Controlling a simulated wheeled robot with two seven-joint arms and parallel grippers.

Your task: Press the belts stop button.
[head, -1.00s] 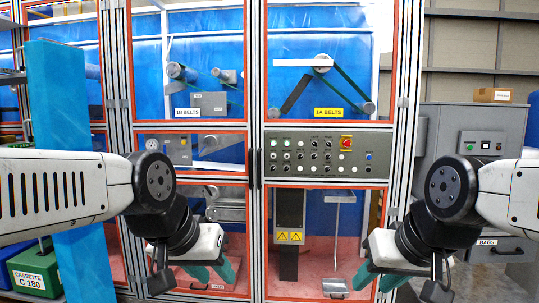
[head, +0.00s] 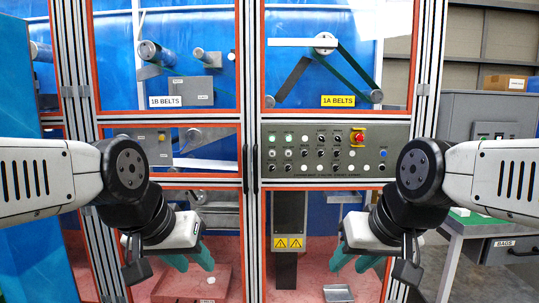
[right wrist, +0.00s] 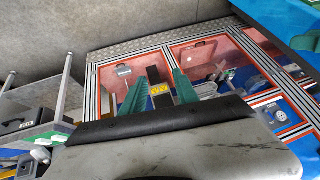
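The grey control panel (head: 325,152) is on the front of the cabinet, above the lower right door. A red mushroom button (head: 357,137) sits on a yellow plate at upper right. The small labels are too blurred to tell which one is belts stop. My left gripper (head: 190,262) is open and empty, below and left of the panel. My right gripper (head: 358,261) is open and empty below the panel's right part; its parted fingers show in the right wrist view (right wrist: 155,82).
The cabinet has orange-framed clear doors with belts and rollers behind. Signs read 1B BELTS (head: 167,102) and 1A BELTS (head: 338,101). A blue panel (head: 20,250) stands at left.

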